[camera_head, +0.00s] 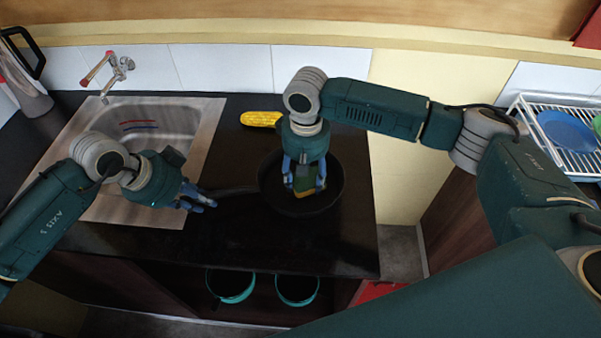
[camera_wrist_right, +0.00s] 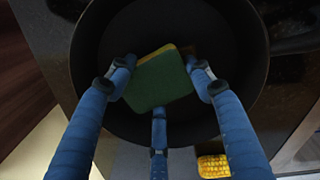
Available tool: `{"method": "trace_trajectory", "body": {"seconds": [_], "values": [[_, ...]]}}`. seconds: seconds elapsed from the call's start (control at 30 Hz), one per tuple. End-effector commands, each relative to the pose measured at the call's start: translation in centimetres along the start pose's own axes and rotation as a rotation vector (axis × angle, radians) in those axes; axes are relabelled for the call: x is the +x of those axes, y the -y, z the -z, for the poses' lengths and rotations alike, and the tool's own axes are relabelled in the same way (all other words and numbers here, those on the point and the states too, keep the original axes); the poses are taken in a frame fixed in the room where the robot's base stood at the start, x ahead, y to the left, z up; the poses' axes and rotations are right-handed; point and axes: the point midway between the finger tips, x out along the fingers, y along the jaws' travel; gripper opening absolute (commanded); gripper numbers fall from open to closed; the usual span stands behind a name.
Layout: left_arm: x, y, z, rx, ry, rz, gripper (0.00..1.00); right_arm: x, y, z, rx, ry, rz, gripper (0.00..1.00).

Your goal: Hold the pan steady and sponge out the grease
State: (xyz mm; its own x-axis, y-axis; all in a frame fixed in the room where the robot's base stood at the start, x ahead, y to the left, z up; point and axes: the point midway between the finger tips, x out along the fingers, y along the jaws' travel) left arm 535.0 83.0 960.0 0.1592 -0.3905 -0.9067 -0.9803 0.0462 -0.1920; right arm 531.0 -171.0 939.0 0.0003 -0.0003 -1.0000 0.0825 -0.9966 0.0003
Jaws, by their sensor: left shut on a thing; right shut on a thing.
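A black pan (camera_head: 333,190) sits on the dark counter right of the sink, its handle (camera_head: 232,190) pointing left. My left gripper (camera_head: 203,202) is at the outer end of the handle and shut on it. My right gripper (camera_head: 304,188) is over the inside of the pan, shut on a green and yellow sponge (camera_head: 305,184). In the right wrist view, the sponge (camera_wrist_right: 160,82) lies between the blue fingers (camera_wrist_right: 158,85), green side toward the camera, inside the dark pan (camera_wrist_right: 222,30). A brownish patch (camera_wrist_right: 188,52) shows partly behind the sponge; I cannot tell its full extent.
A yellow corn-like object (camera_head: 261,119) lies on the counter behind the pan. The sink (camera_head: 160,118) with its tap (camera_head: 117,70) is at the left. A dish rack (camera_head: 560,145) with plates stands at the right. Two teal-rimmed pots (camera_head: 231,287) are under the counter.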

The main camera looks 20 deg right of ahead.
Motion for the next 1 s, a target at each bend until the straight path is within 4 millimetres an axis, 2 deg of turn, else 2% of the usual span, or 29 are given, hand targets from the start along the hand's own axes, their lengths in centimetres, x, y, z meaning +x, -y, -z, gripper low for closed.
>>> {"method": "trace_trajectory", "body": {"seconds": [0.1,0.53,1.0], "values": [[-0.1,0.1,0.1,0.0,-0.002,0.003,0.0,0.1,0.5,-1.2,-0.002,0.004,0.0,0.23],[-0.1,0.1,0.1,0.001,-0.002,0.003,0.0,0.1,4.0,0.6,-0.001,0.004,0.003,0.23],[-0.1,0.1,0.1,0.0,-0.002,0.003,0.0,-0.2,0.3,-0.9,0.001,0.002,0.001,0.23]]}}
